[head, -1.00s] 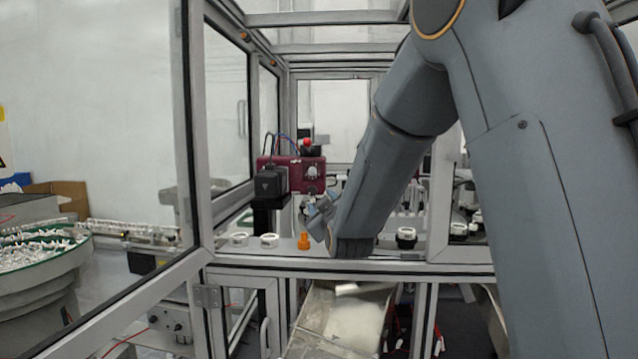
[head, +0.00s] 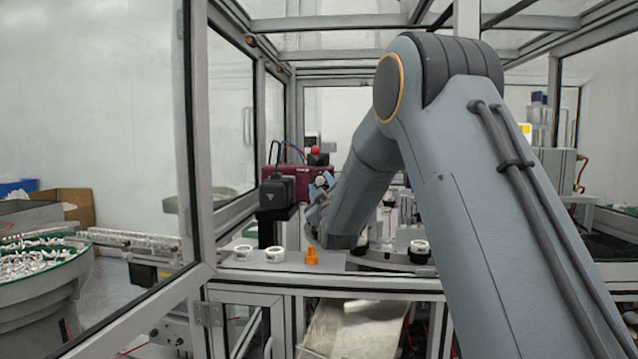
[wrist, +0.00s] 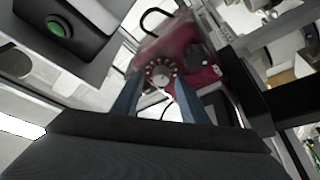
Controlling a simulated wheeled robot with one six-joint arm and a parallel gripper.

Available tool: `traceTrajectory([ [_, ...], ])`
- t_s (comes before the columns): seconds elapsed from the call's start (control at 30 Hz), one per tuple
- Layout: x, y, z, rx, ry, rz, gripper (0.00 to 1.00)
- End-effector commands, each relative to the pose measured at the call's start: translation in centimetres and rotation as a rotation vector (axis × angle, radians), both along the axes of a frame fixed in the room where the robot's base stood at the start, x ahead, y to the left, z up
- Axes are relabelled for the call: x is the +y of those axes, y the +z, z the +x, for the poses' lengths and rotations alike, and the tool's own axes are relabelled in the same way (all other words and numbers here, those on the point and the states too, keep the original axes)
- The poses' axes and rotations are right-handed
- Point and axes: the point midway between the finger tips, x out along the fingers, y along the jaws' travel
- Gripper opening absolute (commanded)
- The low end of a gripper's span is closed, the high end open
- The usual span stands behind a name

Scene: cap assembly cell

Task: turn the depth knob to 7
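The maroon unit (head: 312,170) stands at the back of the cell and also fills the upper middle of the wrist view (wrist: 172,45). Its round knob with a ring of marks (wrist: 160,75) faces my gripper. The number it points at is too small to read. My gripper (wrist: 156,85) has its two blue fingers apart, one on each side of the knob in the picture, with nothing held. I cannot tell whether the tips reach the knob. In the head view my gripper (head: 319,197) is just in front of the unit, partly hidden by my arm.
A black box (head: 278,192) sits beside the unit on the left; a box with a green button (wrist: 57,28) shows at the wrist view's upper left. An orange part (head: 311,257) and white rings (head: 274,254) stand on the front ledge. Frame posts surround the cell.

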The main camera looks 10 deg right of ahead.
Motion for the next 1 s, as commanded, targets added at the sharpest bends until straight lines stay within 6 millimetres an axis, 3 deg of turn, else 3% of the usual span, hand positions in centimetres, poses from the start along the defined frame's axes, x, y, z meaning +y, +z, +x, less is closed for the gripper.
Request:
traceTrajectory([
  [0.27, 0.22, -0.06, 0.14, 0.001, 0.003, 0.000, 0.40],
  [0.5, 0.29, -0.05, 0.13, 0.001, 0.003, 0.000, 0.00],
  [0.53, 1.06, -0.04, 0.13, 0.001, 0.006, 0.000, 0.00],
  [1.0, 0.56, -0.45, 0.26, -0.042, 0.006, 0.125, 0.00],
])
